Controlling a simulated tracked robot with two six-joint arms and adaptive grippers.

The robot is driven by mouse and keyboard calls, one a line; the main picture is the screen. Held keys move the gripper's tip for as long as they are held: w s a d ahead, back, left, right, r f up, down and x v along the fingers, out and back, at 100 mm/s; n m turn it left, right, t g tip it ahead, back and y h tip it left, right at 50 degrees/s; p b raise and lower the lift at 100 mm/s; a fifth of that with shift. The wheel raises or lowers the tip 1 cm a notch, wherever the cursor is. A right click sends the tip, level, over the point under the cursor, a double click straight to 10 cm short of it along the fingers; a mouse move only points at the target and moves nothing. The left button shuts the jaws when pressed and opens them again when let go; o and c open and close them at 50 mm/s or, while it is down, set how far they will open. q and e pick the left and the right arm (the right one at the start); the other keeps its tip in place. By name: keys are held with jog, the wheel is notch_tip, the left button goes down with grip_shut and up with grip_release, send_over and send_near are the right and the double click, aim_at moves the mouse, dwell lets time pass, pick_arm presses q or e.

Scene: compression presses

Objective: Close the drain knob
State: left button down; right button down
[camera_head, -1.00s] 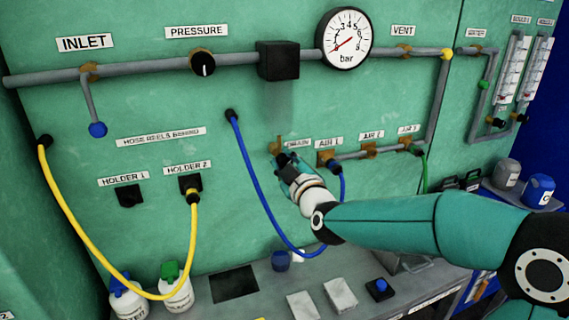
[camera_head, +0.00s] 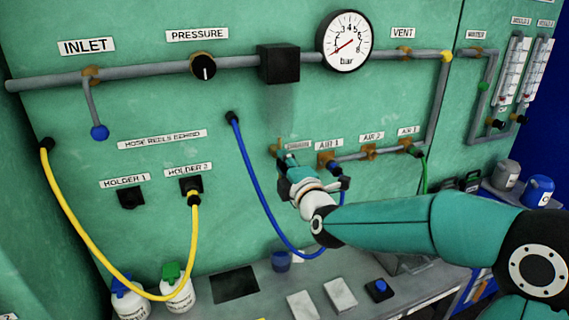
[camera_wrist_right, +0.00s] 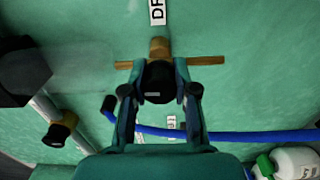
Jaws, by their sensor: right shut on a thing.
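The drain knob (camera_wrist_right: 158,82) is black and round, in front of a brass fitting (camera_wrist_right: 160,48) with a thin brass bar across it. It sits between the two fingers of my right gripper (camera_wrist_right: 160,90), which is shut on it. In the head view my right gripper (camera_head: 288,162) is at the wall just below the DRAIN label (camera_head: 298,145) and hides most of the knob. A bit of brass (camera_head: 278,146) shows above the fingers. My left gripper is not in view.
The AIR 1 outlet (camera_head: 327,160) with a blue hose is close to the right of my gripper. The blue hose (camera_head: 252,175) hangs in a loop to the left. A pressure gauge (camera_head: 346,41) and grey pipe are above. A bench with blocks stands below.

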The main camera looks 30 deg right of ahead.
jog(key=shift+a+f+n, duration=0.15)
jog(key=shift+f+n, duration=0.15)
jog(key=c, duration=0.9)
grip_release()
jog(key=shift+r, duration=0.1)
jog(key=shift+r, duration=0.1)
jog(key=shift+s, duration=0.3)
jog(key=v, duration=1.1)
jog(key=shift+s, duration=0.2)
